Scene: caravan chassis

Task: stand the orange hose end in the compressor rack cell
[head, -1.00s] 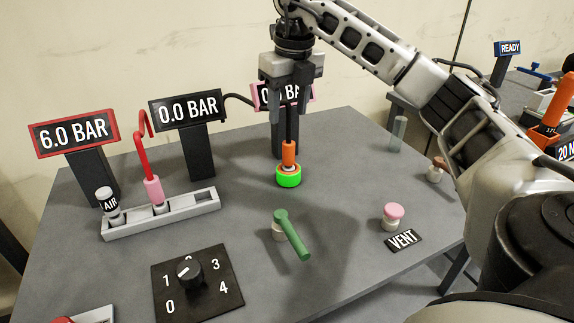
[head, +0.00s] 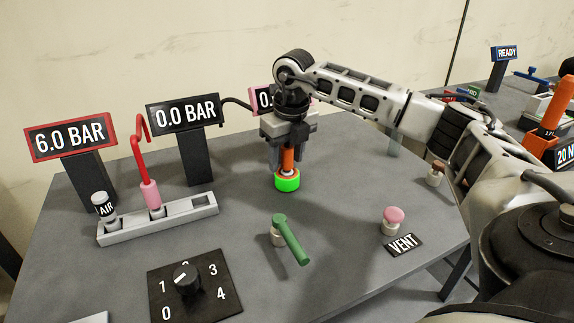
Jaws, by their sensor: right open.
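The orange hose end (head: 288,161) stands upright on a fitting with a bright green ring (head: 288,182) near the middle of the table. My right gripper (head: 287,158) points down over it from above. Its open fingers are at the hose end's upper part, apparently one on each side; contact cannot be told. The grey compressor rack (head: 126,234) lies at left. Its left cell holds the white AIR piece (head: 103,204), its middle cell the pink hose end (head: 151,195) with a red hose, and its right cell (head: 203,204) looks empty. My left gripper is not in view.
A green lever (head: 291,241) stands in front of the fitting. A pink VENT knob (head: 392,217) is to the right. A numbered dial (head: 187,277) is at front left. Gauge displays, 6.0 BAR (head: 71,137) and 0.0 BAR (head: 184,113), stand behind the rack.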

